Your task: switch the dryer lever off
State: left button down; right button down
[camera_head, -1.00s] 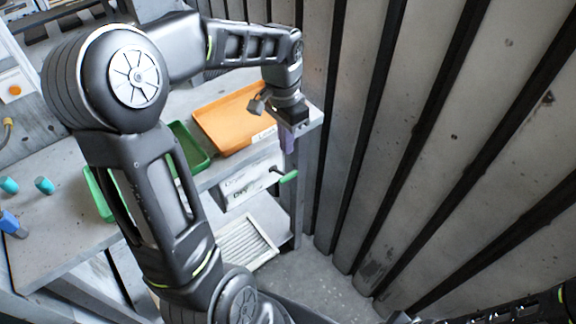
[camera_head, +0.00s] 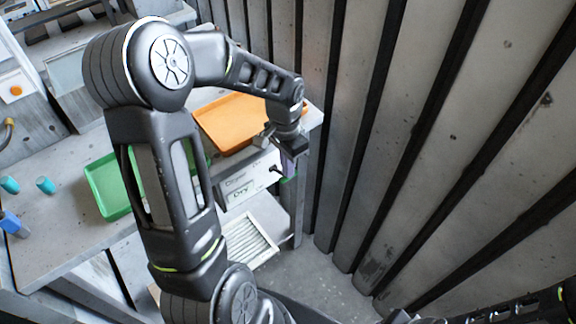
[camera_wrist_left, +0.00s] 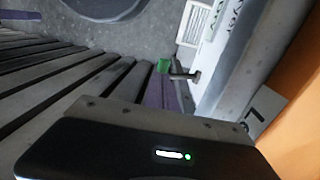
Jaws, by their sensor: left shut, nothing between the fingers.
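The dryer box (camera_head: 238,186) is a pale box with "Dryer" lettering under the table's right end. Its lever (camera_head: 276,169) sticks out from the right side; the dark stem shows and the green grip is mostly hidden by my gripper. In the left wrist view the lever's green grip (camera_wrist_left: 163,66) and dark stem (camera_wrist_left: 184,75) show just beyond the fingers. My left gripper (camera_head: 288,168) points down at the lever, shut and empty, its purple fingers beside the grip. Whether they touch is unclear. My right gripper is not in view.
An orange tray (camera_head: 207,114) and a green tray (camera_head: 97,185) are on the table (camera_head: 60,235). A ribbed wall (camera_head: 400,150) stands close to the right of the lever. A white slatted grille (camera_head: 250,243) lies below the dryer box. My right arm crosses the lower right.

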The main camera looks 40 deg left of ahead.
pick_arm(q)
jog(key=shift+f, duration=0.1)
jog(key=s+d+f+t+y+b, duration=0.1)
jog(key=d+f+y+b, duration=0.2)
jog(key=b, duration=1.8)
jog(key=shift+d+f+t+y+b, duration=0.25)
jog(key=shift+f+y, duration=1.35)
jog(key=shift+f, duration=2.3)
jog(key=shift+a, duration=0.1)
